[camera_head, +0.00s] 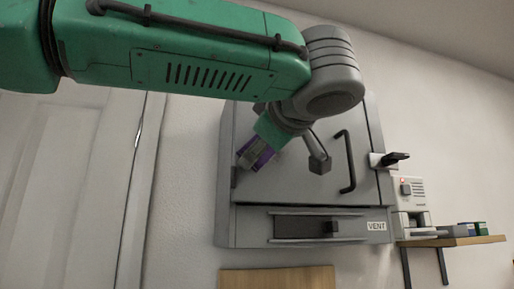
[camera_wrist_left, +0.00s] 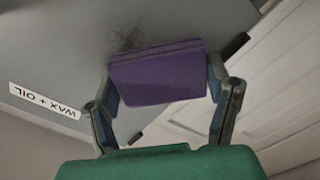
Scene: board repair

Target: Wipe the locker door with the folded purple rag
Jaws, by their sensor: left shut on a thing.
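The grey locker door (camera_head: 285,188) is shut, with a black bar handle (camera_head: 347,162) on its right side. My left gripper (camera_head: 258,151) is at the left part of the door, shut on the folded purple rag (camera_head: 262,158). In the left wrist view, the rag (camera_wrist_left: 158,76) lies flat between the two fingers of my left gripper (camera_wrist_left: 162,84), in front of the grey door surface (camera_wrist_left: 65,50). A dark smudge (camera_wrist_left: 130,40) shows on the door just beyond the rag's edge. I cannot tell whether the rag touches the door. My right gripper is not in view.
A shelf (camera_head: 455,241) with small boxes stands at the right. A white door (camera_head: 60,170) is at the left. A WAX + OIL label (camera_wrist_left: 44,100) shows in the left wrist view.

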